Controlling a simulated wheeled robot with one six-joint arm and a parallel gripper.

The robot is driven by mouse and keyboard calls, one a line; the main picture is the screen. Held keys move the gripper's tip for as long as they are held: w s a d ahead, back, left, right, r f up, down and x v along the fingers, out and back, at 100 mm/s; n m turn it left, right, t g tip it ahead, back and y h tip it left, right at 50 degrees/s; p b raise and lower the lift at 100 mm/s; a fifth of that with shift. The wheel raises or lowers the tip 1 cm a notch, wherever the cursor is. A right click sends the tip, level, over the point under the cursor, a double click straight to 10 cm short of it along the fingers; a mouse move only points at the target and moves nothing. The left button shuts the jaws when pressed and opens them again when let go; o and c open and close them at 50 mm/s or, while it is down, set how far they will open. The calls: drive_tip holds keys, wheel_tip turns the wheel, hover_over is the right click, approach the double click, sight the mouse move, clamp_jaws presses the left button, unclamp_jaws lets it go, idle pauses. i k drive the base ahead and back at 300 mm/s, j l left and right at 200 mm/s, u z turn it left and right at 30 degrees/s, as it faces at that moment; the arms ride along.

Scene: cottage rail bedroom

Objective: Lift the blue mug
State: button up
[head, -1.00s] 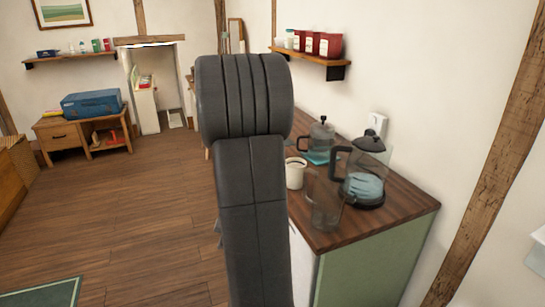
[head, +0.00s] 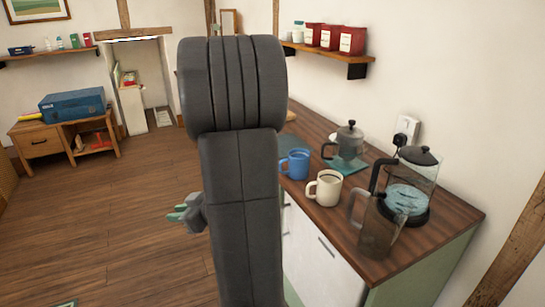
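The blue mug (head: 295,164) stands upright on the wooden counter, just right of my arm. Its handle points left, toward the arm. A white mug (head: 326,188) with a dark drink in it stands close by, nearer to me and to the right. My gripper (head: 178,214) shows only in part, left of my arm and over the floor, away from the counter. Its greenish fingertips point left. The rest of it is hidden behind my arm, and I cannot tell whether it is open.
A small press pot (head: 348,147) stands on a teal mat (head: 347,167) behind the mugs. A clear jug (head: 377,226) and a kettle (head: 408,190) stand at the counter's near right. A shelf (head: 330,54) with red canisters hangs above. Floor (head: 110,220) at left is clear.

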sight(294, 165)
drive_tip(key=i+j+z, duration=0.3)
drive_tip(key=j+z, duration=0.15)
drive_tip(key=j, duration=0.15)
drive_tip(key=i+j+z, duration=0.2)
drive_tip(key=j, duration=0.15)
drive_tip(key=j+z, duration=0.2)
drive_tip(key=j, duration=0.15)
drive_tip(key=z, duration=1.25)
